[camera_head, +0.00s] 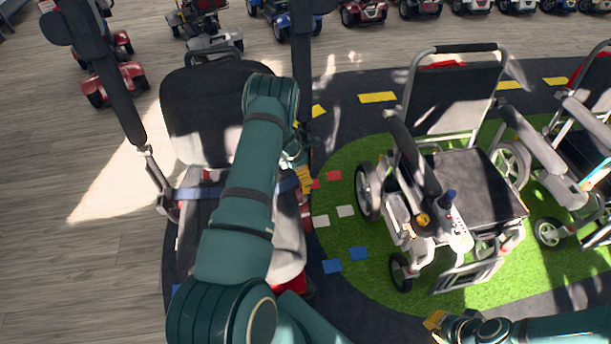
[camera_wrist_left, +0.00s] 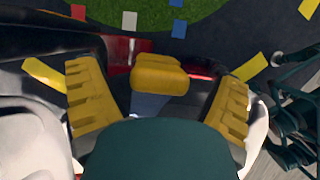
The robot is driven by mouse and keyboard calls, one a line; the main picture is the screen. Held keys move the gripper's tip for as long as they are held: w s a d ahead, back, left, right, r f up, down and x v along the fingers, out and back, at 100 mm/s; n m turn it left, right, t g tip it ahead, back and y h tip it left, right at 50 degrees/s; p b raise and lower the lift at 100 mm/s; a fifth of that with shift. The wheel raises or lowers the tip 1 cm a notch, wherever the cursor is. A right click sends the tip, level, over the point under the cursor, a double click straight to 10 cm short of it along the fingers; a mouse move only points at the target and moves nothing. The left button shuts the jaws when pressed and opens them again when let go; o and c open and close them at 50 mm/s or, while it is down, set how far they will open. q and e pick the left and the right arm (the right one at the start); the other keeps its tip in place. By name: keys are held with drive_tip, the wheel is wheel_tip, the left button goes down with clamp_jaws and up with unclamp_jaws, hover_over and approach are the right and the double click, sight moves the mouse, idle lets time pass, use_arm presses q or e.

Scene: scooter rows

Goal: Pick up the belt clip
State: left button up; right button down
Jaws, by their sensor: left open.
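The yellow belt clip (camera_wrist_left: 160,75) shows in the left wrist view at the end of a blue belt strap (camera_wrist_left: 148,104). My left gripper (camera_wrist_left: 158,84) is open, with one ridged yellow finger on each side of the clip and a visible gap on both sides. In the head view the blue belt (camera_head: 203,193) crosses the seat of the scooter at left. My left gripper (camera_head: 303,176) is at the right side of that seat, mostly hidden by my arm. My right gripper (camera_head: 436,321) shows only partly at the bottom edge, with a yellow finger visible.
The dark scooter seat back (camera_head: 205,110) stands behind my left arm. A wheelchair (camera_head: 480,180) stands to the right on a green mat (camera_head: 345,268). Another wheelchair is at the far right. Several scooters line the back. Wooden floor at left (camera_head: 60,260) is clear.

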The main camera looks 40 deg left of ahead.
use_arm(q)
drive_tip(key=shift+x, duration=1.05)
drive_tip(key=c, duration=1.3)
drive_tip(key=shift+r, duration=0.1)
